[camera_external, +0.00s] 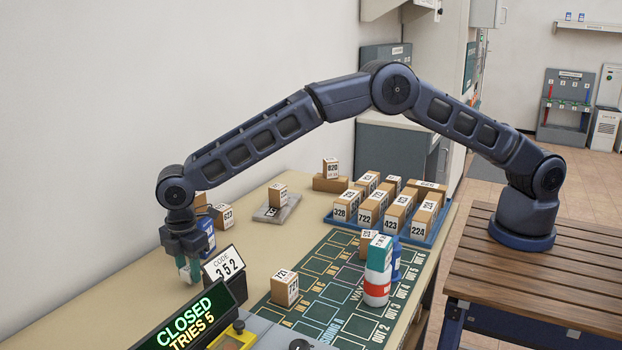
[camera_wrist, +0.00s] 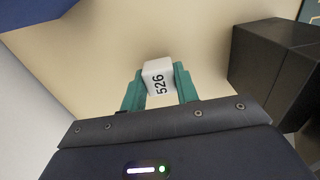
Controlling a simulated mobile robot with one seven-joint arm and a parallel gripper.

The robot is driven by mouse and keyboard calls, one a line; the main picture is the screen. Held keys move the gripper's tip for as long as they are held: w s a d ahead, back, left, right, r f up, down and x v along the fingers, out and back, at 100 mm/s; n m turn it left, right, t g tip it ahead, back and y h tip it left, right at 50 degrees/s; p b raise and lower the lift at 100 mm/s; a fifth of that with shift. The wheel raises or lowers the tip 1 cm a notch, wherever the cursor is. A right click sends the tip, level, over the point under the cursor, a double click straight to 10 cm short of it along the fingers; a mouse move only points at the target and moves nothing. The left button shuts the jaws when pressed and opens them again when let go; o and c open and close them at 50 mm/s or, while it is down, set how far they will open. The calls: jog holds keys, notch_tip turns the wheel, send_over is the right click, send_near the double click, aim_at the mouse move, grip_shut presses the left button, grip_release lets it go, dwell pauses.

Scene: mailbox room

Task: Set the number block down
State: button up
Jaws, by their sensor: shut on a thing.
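My gripper (camera_external: 189,270) points down at the left end of the table, left of the code sign. In the wrist view its teal fingers (camera_wrist: 158,88) are shut on a small white number block (camera_wrist: 158,77) marked 526. The block sits between the fingertips, with its numbered face toward the wrist camera. In the outside view I cannot make out the block at the fingers. The pale tabletop (camera_wrist: 110,50) lies beyond the block; whether the block touches it I cannot tell.
The code sign (camera_external: 223,265) reading 352 stands right beside my gripper, with the CLOSED display (camera_external: 188,322) in front. A blue item (camera_external: 207,232) stands just behind. A blue tray (camera_external: 437,228) holds several numbered boxes. A dark box (camera_wrist: 270,65) is at right in the wrist view.

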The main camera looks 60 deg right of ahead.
jog(key=shift+f, duration=0.1)
jog(key=o, duration=0.9)
jog(key=shift+o, duration=0.2)
